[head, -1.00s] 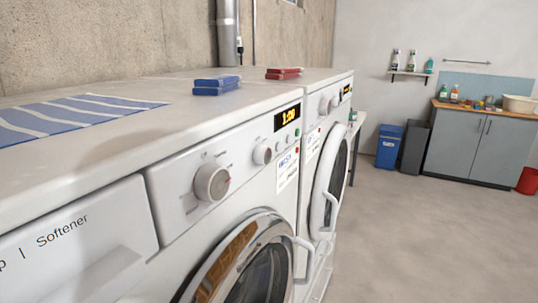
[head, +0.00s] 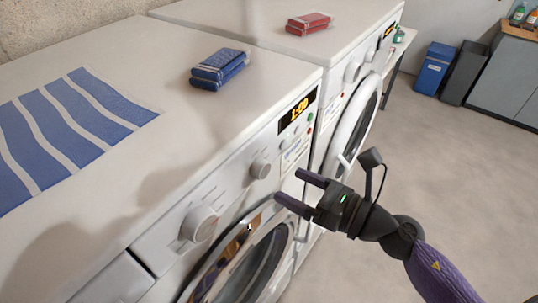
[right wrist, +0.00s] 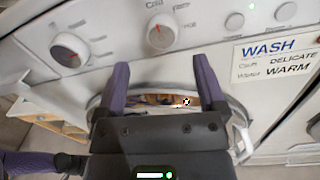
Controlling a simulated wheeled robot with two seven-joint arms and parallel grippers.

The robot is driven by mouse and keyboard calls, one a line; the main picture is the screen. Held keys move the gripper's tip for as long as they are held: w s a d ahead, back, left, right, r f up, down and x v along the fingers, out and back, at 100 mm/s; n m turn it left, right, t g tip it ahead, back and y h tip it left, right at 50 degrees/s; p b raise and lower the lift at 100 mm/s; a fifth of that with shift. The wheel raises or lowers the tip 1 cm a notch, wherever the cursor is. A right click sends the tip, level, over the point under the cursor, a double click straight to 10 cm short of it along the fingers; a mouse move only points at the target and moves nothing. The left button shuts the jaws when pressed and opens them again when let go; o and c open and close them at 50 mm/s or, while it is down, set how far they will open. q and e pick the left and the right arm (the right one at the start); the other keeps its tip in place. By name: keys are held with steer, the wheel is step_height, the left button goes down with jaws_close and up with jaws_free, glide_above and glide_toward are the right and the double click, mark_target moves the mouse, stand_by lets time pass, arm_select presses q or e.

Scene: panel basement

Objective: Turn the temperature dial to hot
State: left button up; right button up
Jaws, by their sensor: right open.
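The temperature dial (head: 260,166) is the smaller white knob on the near washer's front panel. My left gripper does not show.
A larger knob (head: 199,224) sits left of the dial, also in the right wrist view (right wrist: 70,50). The round door (head: 250,262) is below. A card (right wrist: 275,58) reads "WASH", "DELICATE", "WARM". Blue boxes (head: 219,68) lie on top. The floor at right is free.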

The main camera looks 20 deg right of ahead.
mark_target(266, 171)
steer(key=p+x, duration=0.1)
steer(key=x, duration=0.4)
steer(key=shift+w+d, duration=0.1)
steer(key=shift+d, duration=0.05)
steer(key=shift+w+a, duration=0.2)
steer(key=shift+a, duration=0.05)
jaws_close()
